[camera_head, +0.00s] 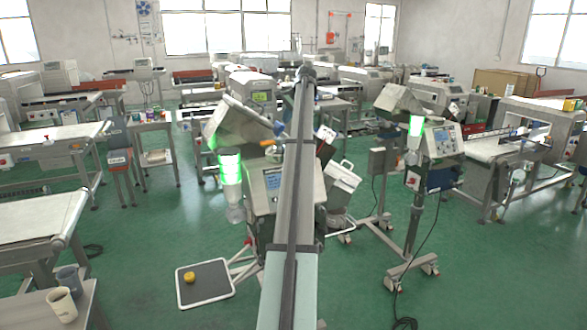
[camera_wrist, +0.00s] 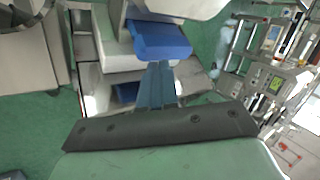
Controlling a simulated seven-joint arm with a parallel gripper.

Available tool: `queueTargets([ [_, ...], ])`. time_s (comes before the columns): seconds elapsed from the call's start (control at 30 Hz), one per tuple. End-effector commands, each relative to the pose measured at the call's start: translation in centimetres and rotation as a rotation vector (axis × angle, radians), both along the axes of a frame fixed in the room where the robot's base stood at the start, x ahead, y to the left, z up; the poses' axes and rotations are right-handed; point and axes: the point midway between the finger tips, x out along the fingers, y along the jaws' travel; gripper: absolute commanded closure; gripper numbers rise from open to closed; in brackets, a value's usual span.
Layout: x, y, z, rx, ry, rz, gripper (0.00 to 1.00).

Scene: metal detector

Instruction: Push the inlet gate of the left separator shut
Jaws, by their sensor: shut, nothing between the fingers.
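The left separator (camera_head: 269,190) is a grey metal unit with a control panel, standing just left of my raised arm in the head view. A tilted hopper (camera_head: 233,122) tops it, and a green-lit tube (camera_head: 230,166) hangs on its left. I cannot clearly pick out its inlet gate; my arm covers part of the unit. My gripper (camera_wrist: 157,66) is shut and empty in the wrist view, its blue-grey fingers together. The fingertips overlap the lower edge of a blue block (camera_wrist: 160,42) in the picture; I cannot tell whether they touch it.
A second separator (camera_head: 440,140) with a green-lit tube stands on a wheeled stand to the right. A black tray (camera_head: 206,292) with a yellow puck (camera_head: 190,277) lies low at front left. Two cups (camera_head: 62,305) stand on a table. Green floor (camera_head: 130,250) is open at left.

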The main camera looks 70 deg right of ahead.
Motion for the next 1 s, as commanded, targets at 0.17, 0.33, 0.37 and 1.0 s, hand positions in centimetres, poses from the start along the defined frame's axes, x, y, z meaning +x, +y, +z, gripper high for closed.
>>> queueTargets([
  [0.17, 0.0, -0.1, 0.7, -0.001, 0.0, -0.001, 1.0],
  [0.33, 0.0, -0.1, 1.7, 0.0, 0.0, 0.0, 1.0],
  [0.37, 0.0, -0.1, 1.9, 0.0, 0.0, 0.0, 1.0],
  [1.0, 0.0, -0.1, 6.0, 0.0, 0.0, 0.0, 1.0],
])
